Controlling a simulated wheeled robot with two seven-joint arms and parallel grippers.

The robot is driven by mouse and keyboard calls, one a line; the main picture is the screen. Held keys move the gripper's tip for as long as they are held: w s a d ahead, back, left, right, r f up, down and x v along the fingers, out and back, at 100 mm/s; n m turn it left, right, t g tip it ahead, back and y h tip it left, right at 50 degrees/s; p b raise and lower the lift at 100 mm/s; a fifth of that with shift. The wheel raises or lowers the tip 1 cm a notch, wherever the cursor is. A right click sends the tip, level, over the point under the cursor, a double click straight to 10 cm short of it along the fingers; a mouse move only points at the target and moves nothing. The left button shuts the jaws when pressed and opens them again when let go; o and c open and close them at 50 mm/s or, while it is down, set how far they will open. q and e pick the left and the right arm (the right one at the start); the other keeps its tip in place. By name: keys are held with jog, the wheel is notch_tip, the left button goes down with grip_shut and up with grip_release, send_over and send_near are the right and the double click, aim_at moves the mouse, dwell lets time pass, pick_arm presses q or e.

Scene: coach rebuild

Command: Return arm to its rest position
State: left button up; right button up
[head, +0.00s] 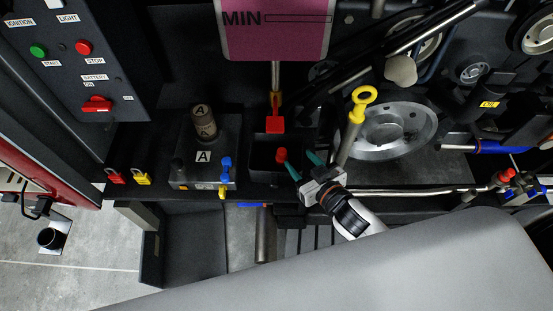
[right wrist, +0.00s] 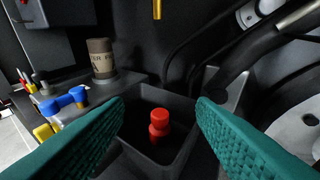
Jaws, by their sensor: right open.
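My right gripper (head: 304,165) is open, with its two green fingers spread above the right edge of a dark open box. In the right wrist view the green fingers (right wrist: 162,125) stand either side of the picture with nothing between them in their grip. A red-capped item (right wrist: 159,125) stands inside the dark box (right wrist: 183,148), beyond the fingertips and apart from them. The red item also shows in the head view (head: 281,155). My right arm (head: 352,215) reaches in from the lower right. My left gripper is not in view.
A brown canister (head: 204,122) stands on a block marked A, left of the box, with a blue valve (head: 226,168) beside it. A yellow-ringed dipstick (head: 363,103) and a grey pulley (head: 395,130) are right. A pink MIN panel (head: 275,38) hangs behind. Red and yellow padlocks (head: 141,177) sit left.

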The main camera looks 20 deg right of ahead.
jog(key=shift+v, duration=1.1)
